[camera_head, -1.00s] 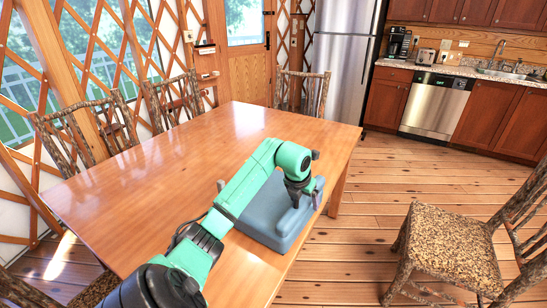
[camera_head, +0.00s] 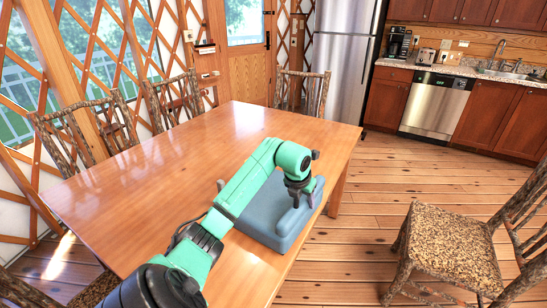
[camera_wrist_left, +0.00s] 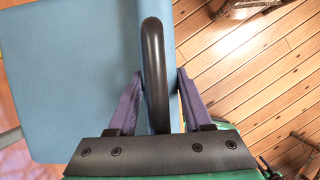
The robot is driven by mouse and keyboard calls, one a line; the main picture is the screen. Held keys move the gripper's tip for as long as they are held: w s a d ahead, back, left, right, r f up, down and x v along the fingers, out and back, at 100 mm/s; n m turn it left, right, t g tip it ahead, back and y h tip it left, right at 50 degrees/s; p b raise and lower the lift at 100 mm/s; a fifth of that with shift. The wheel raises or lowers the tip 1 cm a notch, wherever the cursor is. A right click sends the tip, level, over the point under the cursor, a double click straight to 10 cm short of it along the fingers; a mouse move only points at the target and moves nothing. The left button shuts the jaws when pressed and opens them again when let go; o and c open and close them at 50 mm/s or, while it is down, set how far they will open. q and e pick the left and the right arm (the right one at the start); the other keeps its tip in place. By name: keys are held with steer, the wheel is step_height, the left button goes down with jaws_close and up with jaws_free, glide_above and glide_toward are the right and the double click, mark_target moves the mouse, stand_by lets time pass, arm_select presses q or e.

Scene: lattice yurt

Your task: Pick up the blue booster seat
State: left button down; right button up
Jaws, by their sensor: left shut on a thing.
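The blue booster seat (camera_head: 262,226) rests on the wooden table (camera_head: 150,180), at its right front edge. It also fills the left of the left wrist view (camera_wrist_left: 70,70). My left gripper (camera_head: 304,192) reaches down to the seat's right side, the side toward the floor. A black curved bar (camera_wrist_left: 153,60) runs between the fingers. My arm hides part of the seat in the head view. My right gripper is not in view.
A bark-framed chair (camera_head: 455,245) with a speckled seat stands on the floor at the right. More chairs (camera_head: 185,105) stand along the table's far sides. The rest of the tabletop is bare. Open plank floor (camera_head: 390,180) lies between the table and the kitchen cabinets.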

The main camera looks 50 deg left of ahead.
arm_select(q)
steer(key=shift+r, duration=0.1)
stand_by(0.6)
steer(key=shift+w+a+r, duration=0.1)
steer(key=shift+a, duration=0.05)
